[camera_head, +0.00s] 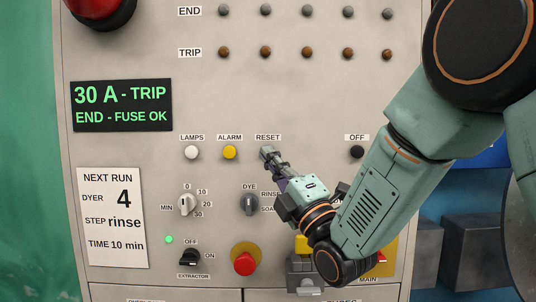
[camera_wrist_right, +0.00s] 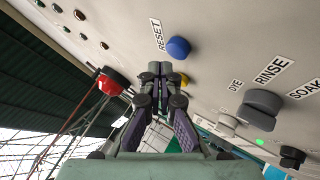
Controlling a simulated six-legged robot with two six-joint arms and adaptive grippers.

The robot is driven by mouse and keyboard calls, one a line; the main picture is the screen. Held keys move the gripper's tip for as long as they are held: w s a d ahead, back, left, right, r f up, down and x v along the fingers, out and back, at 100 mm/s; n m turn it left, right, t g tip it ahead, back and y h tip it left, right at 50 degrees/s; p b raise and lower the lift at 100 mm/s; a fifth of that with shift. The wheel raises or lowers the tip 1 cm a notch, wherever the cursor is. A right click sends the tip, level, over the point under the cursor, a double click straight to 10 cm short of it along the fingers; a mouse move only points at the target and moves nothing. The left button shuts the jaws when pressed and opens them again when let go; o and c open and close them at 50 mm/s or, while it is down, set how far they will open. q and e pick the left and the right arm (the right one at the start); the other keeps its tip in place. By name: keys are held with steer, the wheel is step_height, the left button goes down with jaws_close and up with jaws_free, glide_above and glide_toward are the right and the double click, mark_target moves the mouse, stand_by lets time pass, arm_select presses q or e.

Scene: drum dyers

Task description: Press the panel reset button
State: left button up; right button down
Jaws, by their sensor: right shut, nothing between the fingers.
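The reset button is a blue round knob (camera_wrist_right: 178,48) beside the RESET label in the right wrist view. In the head view the RESET label (camera_head: 268,138) shows, but my right gripper (camera_head: 267,153) covers the button below it. My right gripper is shut and empty, its fingertips at the panel face just under that label. In the right wrist view the closed fingertips (camera_wrist_right: 160,68) lie just below and left of the blue button, with a small gap in the picture. I cannot tell how far they are from it in depth. My left gripper is not in view.
The grey panel (camera_head: 130,50) carries a yellow ALARM button (camera_head: 229,152), a white LAMPS button (camera_head: 191,152) and a black OFF button (camera_head: 357,151). Below are the DYE knob (camera_head: 250,204), a timer knob (camera_head: 187,204) and a red mushroom button (camera_head: 244,263). The display (camera_head: 122,105) reads 30 A - TRIP.

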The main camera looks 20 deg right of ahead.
steer(key=shift+s, duration=0.1)
steer(key=s, duration=0.2)
steer(key=s+a+b, duration=0.1)
steer(key=s, duration=0.1)
steer(key=shift+s+a, duration=0.15)
steer(key=shift+s, duration=0.15)
steer(key=shift+w, duration=0.1)
stand_by(0.5)
